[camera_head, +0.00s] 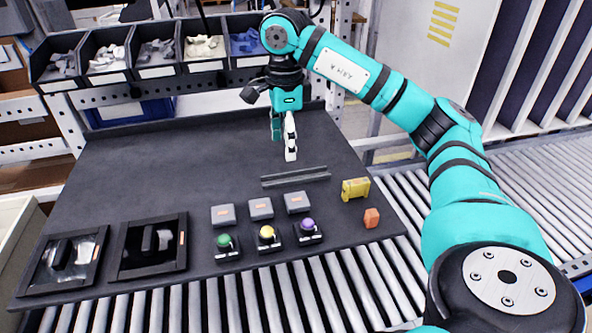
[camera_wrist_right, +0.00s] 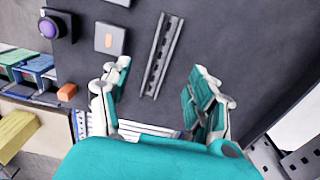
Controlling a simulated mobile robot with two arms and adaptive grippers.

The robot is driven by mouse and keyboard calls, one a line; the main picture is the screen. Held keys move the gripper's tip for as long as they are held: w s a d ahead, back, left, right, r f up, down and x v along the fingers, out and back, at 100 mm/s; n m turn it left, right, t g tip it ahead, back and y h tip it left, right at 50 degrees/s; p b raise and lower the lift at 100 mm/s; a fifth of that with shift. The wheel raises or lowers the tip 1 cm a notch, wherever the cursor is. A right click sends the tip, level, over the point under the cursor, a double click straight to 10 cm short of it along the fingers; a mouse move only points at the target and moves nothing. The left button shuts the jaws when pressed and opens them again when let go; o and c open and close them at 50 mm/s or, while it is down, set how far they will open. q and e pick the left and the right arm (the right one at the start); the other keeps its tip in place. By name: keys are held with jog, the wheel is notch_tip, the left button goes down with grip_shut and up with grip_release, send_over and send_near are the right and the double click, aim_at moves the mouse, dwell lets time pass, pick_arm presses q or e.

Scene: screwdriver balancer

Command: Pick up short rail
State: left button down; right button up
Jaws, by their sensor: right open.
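The short rail is a thin, dark grey, slotted strip (camera_head: 295,177) lying flat on the dark table, behind the row of grey blocks. In the right wrist view the rail (camera_wrist_right: 162,55) runs nearly upright in the picture, between the two finger lines and beyond the fingertips. My right gripper (camera_head: 284,145) hangs down over the table, behind the rail in the head view. The rail is not held. My left gripper is not in view.
Green, yellow and purple buttons (camera_head: 306,229) and grey blocks (camera_head: 261,208) stand in front of the rail. A yellow part (camera_head: 355,188) and an orange block (camera_head: 371,217) lie to its right. Dark trays (camera_head: 184,240) are front left; bins (camera_head: 155,70) stand behind. The table's middle left is clear.

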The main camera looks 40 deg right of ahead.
aim_at(287, 177)
notch_tip(287, 177, down, 4)
jog(key=shift+p, duration=0.35)
notch_tip(287, 177, down, 4)
jog(key=shift+w+d+f+p, duration=0.1)
jog(key=shift+f+p, duration=0.05)
jog(key=shift+p, duration=0.95)
jog(key=shift+f, duration=0.45)
grip_shut()
